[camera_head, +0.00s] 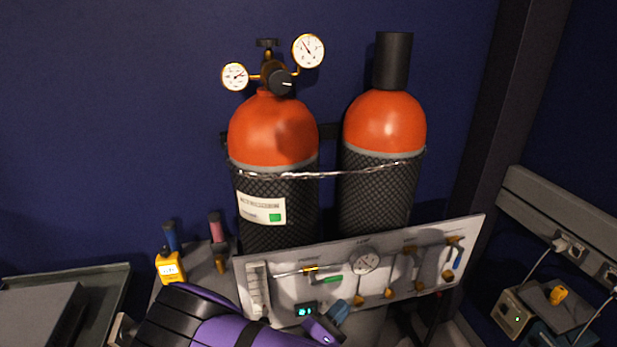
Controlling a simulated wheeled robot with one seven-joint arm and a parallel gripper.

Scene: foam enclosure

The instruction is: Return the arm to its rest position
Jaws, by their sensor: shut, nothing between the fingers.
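Part of my arm (200,325), purple and black, shows at the bottom, left of centre. It overlaps the lower left part of a white gas panel (390,262). I see no gripper fingers in this view, so where my gripper is cannot be told.
Two orange-topped gas cylinders (272,132) (384,122) stand behind the panel, held by a chain (330,173). The left one carries a regulator with two gauges (235,76) (308,50). A yellow meter (170,266) is at left. A beige box (512,315) is at lower right.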

